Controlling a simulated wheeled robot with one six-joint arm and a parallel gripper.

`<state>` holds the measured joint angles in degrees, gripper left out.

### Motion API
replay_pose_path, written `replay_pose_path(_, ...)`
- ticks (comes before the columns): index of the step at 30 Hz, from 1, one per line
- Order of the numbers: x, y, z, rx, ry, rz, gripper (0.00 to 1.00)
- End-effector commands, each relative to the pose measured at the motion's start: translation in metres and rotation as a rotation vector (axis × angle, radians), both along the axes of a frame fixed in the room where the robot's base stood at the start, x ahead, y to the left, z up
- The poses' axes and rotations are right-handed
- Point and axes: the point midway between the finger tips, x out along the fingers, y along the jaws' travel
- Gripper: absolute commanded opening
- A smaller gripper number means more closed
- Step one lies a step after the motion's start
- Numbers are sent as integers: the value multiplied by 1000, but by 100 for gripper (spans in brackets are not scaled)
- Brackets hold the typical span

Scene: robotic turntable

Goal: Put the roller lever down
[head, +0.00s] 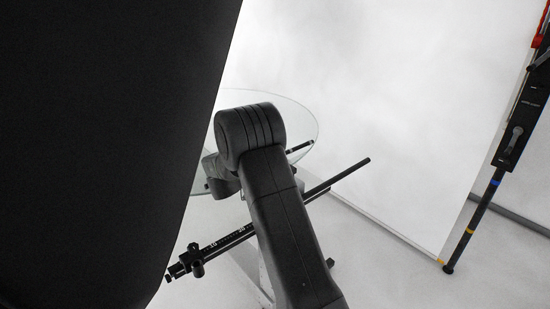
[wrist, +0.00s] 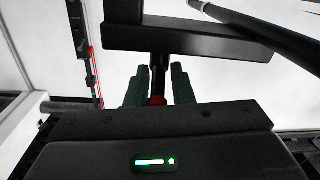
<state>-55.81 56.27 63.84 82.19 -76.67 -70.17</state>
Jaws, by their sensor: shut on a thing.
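My gripper (wrist: 158,82) shows in the wrist view with two dark green fingers, one on each side of a slim dark stem with a red lower part. I take this stem to be the roller lever (wrist: 158,66). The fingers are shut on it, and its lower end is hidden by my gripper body. The stem's upper end meets a thick dark bar (wrist: 190,38); I cannot tell whether they are joined. In the head view my arm hides my gripper and the lever.
A round glass turntable (head: 290,112) stands behind my arm. A graduated black rod (head: 228,241) with a clamp knob (head: 196,262) crosses low behind the arm. A black pole stand (head: 478,222) is at the right. A large dark panel (head: 100,130) blocks the left.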

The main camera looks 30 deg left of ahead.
Motion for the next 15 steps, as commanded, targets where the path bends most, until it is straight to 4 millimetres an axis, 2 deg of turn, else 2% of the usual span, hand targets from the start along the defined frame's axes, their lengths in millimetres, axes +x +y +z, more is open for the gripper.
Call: replay_pose_path(15,1,1,1,0,-4,-55,0)
